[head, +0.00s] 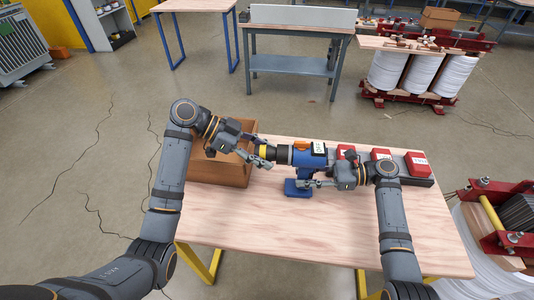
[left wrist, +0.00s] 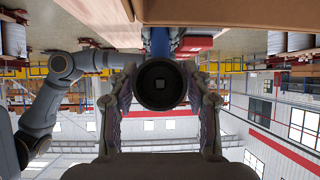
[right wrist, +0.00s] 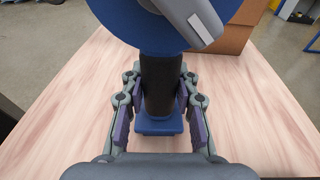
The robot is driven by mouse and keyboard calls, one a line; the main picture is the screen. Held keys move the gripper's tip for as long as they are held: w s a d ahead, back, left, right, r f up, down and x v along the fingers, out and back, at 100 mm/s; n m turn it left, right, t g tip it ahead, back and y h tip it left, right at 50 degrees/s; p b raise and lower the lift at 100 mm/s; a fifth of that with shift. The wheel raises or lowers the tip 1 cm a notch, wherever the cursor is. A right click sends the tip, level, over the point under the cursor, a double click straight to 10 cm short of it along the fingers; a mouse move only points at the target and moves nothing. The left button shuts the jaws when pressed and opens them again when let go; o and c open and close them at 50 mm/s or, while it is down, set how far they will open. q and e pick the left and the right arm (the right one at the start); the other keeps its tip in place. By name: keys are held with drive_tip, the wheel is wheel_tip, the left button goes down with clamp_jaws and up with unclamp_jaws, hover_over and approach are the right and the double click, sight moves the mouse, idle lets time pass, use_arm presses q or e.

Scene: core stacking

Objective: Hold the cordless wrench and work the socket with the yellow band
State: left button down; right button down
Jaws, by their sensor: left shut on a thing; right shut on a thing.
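The blue cordless wrench (head: 305,156) is upright above the wooden table, its nose pointing left. My right gripper (head: 308,183) is shut on its dark handle (right wrist: 160,88), seen in the right wrist view with the blue base below. A dark socket with a yellow band (head: 264,152) is at the wrench's nose. My left gripper (head: 263,158) is shut around the socket. In the left wrist view the socket's open end (left wrist: 161,86) with a square hole faces the camera between the fingers. Whether the socket is seated on the nose is hidden.
A wooden box (head: 222,172) stands at the table's left, under my left gripper. Several red blocks with white labels (head: 381,154) sit in a dark holder at the back right. The front of the table (head: 320,235) is clear.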

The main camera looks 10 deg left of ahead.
use_arm(q)
drive_tip(key=shift+a, duration=0.2)
drive_tip(key=shift+s+a, duration=0.15)
drive_tip(key=shift+a, duration=1.8)
use_arm(e)
drive_tip(key=shift+s+d+f, duration=0.1)
drive_tip(key=shift+f, duration=0.05)
use_arm(q)
drive_tip(key=shift+a, duration=0.1)
wheel_tip(320, 180, up, 9)
drive_tip(key=a, duration=0.2)
drive_tip(key=shift+s, duration=0.1)
drive_tip(key=shift+f, duration=0.1)
use_arm(e)
drive_tip(key=c, duration=0.9)
unclamp_jaws()
drive_tip(key=shift+c, duration=0.2)
